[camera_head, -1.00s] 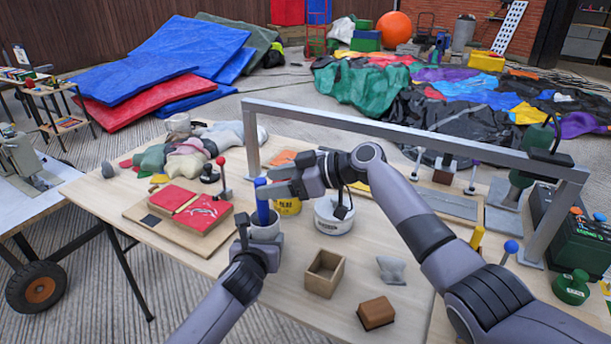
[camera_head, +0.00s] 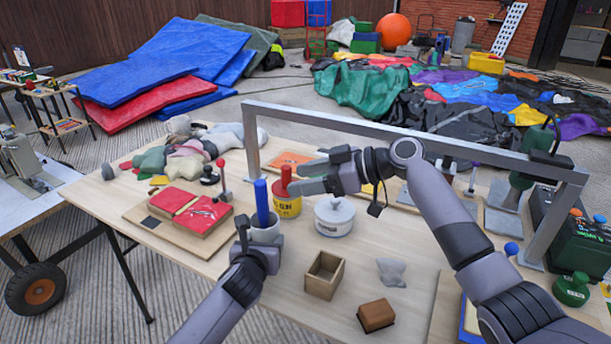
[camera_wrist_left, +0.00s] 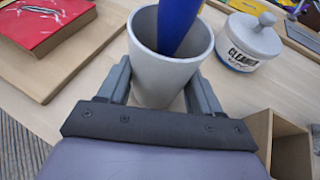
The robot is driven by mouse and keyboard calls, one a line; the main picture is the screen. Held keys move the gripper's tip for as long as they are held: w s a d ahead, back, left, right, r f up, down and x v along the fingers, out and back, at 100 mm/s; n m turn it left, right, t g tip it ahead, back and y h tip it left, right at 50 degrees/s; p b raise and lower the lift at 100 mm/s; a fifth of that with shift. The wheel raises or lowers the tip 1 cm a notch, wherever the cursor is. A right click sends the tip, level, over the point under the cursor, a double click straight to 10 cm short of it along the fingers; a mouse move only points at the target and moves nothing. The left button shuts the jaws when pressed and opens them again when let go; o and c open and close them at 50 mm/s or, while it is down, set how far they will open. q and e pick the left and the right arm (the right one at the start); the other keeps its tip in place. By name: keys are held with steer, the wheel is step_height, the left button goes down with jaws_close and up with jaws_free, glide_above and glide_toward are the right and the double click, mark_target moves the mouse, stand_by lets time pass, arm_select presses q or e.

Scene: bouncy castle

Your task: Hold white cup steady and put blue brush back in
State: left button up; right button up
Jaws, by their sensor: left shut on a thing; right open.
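The white cup (camera_head: 265,234) stands upright on the wooden table; it also shows in the left wrist view (camera_wrist_left: 165,75). My left gripper (camera_head: 252,240) is shut on the cup, one finger on each side of it (camera_wrist_left: 160,88). The blue brush (camera_head: 262,203) stands in the cup with its blue end up; in the left wrist view its blue part (camera_wrist_left: 178,25) enters the cup opening. Its lower end is hidden inside the cup. My right gripper (camera_head: 302,178) is open and empty, to the right of the brush's top and apart from it.
A yellow tin with a red top (camera_head: 287,205) and a white cleaner pot (camera_head: 334,217) stand right of the cup. An open wooden box (camera_head: 324,275) and a brown block (camera_head: 376,315) are nearer. A red case (camera_head: 202,214) lies left. A grey metal frame (camera_head: 400,126) spans behind.

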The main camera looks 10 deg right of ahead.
arm_select(q)
steer(key=o, duration=1.2)
